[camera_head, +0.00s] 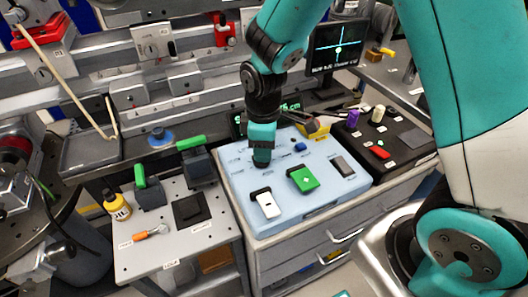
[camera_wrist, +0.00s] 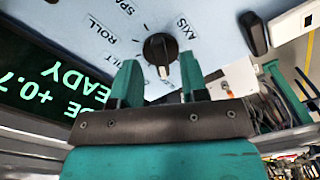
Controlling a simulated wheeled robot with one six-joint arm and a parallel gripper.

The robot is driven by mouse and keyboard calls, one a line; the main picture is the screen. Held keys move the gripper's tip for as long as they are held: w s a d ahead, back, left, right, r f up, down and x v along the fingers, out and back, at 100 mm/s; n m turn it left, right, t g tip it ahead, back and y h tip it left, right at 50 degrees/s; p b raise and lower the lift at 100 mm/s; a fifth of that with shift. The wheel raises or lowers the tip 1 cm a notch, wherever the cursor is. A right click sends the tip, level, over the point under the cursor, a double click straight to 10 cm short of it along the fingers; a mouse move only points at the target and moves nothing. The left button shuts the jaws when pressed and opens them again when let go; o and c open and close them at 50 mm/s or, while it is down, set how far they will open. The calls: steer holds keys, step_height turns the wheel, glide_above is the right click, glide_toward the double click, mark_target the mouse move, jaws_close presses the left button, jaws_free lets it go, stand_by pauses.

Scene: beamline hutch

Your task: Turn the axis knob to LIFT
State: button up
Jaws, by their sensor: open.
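The axis knob (camera_wrist: 160,47) is round and black, on a light blue panel (camera_wrist: 75,18) in the wrist view. Printed words AXIS, ROLL and part of another word ring it. A label partly shows between my fingers, too small to read surely. The knob's pointer direction is hard to tell. My gripper (camera_wrist: 158,76) is open, its two teal fingertips apart and just short of the knob, nothing held. In the head view my gripper (camera_head: 262,157) is low over the back left of the panel and hides the knob.
A white rocker (camera_head: 267,205), a green one (camera_head: 303,180) and a grey one (camera_head: 343,165) stand on the panel. A green-lettered display (camera_wrist: 45,85) is close to my gripper. A black panel (camera_head: 400,145) with small knobs lies right, a grey cart (camera_head: 180,250) left.

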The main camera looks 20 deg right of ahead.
steer(key=shift+f, duration=1)
steer(key=shift+c, duration=0.2)
jaws_close()
steer(key=shift+r+m, duration=0.1)
steer(key=shift+m, duration=0.2)
steer(key=m+p, duration=0.1)
steer(key=m, duration=0.2)
steer(key=shift+s+a+m+p, duration=0.1)
steer(key=shift+m+p, duration=0.45)
steer(key=shift+m, duration=1.55)
